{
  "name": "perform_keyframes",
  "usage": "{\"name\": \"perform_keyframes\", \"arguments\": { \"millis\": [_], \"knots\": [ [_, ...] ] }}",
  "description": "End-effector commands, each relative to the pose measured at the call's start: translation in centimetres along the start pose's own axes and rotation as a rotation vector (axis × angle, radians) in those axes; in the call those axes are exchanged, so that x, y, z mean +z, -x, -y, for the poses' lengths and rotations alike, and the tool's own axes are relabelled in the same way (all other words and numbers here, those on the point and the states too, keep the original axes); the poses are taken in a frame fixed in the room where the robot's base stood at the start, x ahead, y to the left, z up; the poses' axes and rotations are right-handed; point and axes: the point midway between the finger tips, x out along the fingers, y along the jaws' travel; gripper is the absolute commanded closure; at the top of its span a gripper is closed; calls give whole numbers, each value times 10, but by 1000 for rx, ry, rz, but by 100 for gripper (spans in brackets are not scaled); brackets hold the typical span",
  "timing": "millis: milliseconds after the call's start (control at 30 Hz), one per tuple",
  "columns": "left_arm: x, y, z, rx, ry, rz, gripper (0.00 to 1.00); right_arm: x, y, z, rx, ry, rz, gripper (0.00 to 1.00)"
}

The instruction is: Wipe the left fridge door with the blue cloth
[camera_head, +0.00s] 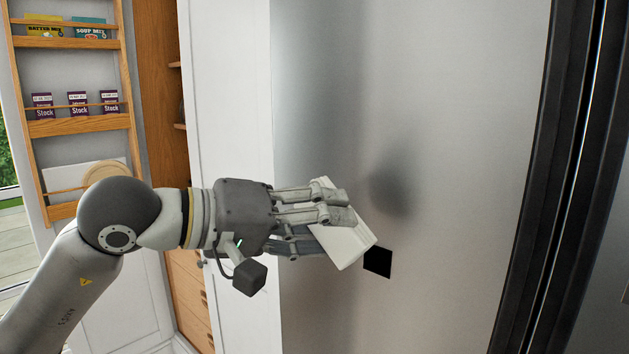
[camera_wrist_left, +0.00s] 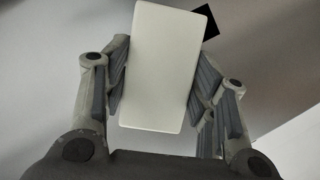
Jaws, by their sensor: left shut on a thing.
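The left fridge door (camera_head: 460,110) is a large grey metal panel that fills the middle of the head view. A small black square patch (camera_head: 377,262) is on it, and this also shows in the left wrist view (camera_wrist_left: 207,20). My left gripper (camera_head: 335,215) is shut on a flat off-white rectangular block (camera_head: 345,245), which lies between its fingers in the left wrist view (camera_wrist_left: 160,70). The block is tilted, close to the door and just left of the black patch. I cannot tell whether it touches the door. I see no blue cloth. My right gripper is out of view.
A dark vertical edge strip (camera_head: 540,180) borders the door on the right. A white panel (camera_head: 230,90) stands left of the door. Farther left, an open white door carries wooden racks (camera_head: 80,127) with stock boxes and packets. The door surface above the gripper is clear.

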Motion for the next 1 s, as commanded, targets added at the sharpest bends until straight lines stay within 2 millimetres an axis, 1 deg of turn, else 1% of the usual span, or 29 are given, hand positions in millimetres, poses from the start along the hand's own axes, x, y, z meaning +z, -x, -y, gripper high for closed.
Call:
{"name": "perform_keyframes", "arguments": {
  "millis": [33,100,267,500,733,867,1000],
  "knots": [
    [2,-3,2,2,6,8,66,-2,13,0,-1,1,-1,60],
    [7,-7,11,6,6,9,66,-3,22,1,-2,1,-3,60],
    [21,-14,29,9,7,7,66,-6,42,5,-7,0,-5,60],
    [42,-15,52,2,12,-11,66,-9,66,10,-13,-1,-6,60],
    [53,-13,64,-7,13,-24,66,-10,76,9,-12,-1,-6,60],
    [52,-16,65,-9,12,-28,66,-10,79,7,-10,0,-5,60],
    [47,-25,64,-7,15,-28,66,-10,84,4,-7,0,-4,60]
  ]
}}
